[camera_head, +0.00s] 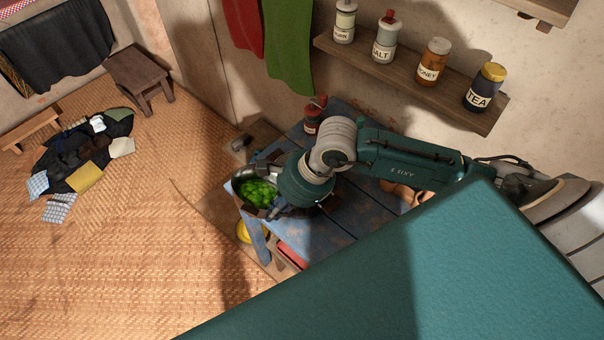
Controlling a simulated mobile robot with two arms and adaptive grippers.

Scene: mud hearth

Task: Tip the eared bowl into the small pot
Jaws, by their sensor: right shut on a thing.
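The eared bowl (258,193) is at the near-left corner of the blue table, dark-rimmed and full of bright green pieces (259,191). My right arm comes in from the right across the table. Its right gripper (278,197) is shut on the eared bowl at the bowl's right side; the wrist hides most of the fingers and part of the bowl. I cannot tell whether the bowl is tilted. I cannot make out the small pot for sure; the arm may hide it. My left gripper is not in view.
The blue table (352,222) also bears a red-topped jar (314,117) behind the wrist and brown pottery (397,193) under the arm. A wall shelf (420,80) holds labelled jars. A yellow object (243,232) is under the table.

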